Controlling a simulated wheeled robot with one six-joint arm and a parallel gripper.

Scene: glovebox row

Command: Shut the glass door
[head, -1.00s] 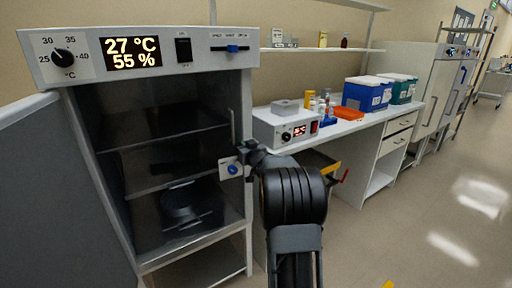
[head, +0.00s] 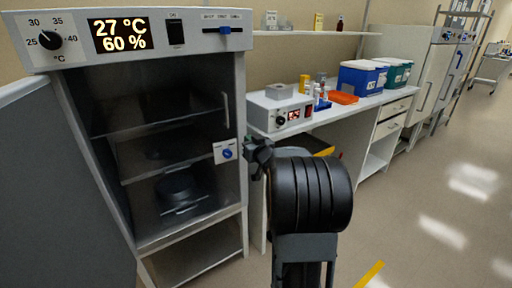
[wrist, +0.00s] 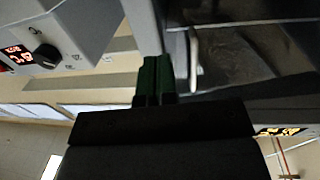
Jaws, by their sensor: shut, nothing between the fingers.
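The glass door (head: 150,130) spans the front of the cabinet below the temperature display. It looks flush or nearly so; I cannot tell whether a small gap remains. Its pale upright handle (head: 225,110) is near its right edge, and also shows in the wrist view (wrist: 193,60). A plate with a blue knob (head: 227,152) sits below the handle. My gripper (head: 258,152) is shut and empty, just right of the knob plate at the cabinet's right front edge. Its green fingers (wrist: 155,78) show in the wrist view beside the handle; contact with the door cannot be told.
A large grey panel (head: 65,190) stands to the left of the cabinet. A bench (head: 345,130) at right carries a small device (head: 280,110), an orange tray (head: 343,97) and a blue box (head: 362,78). The floor (head: 430,190) at right is clear.

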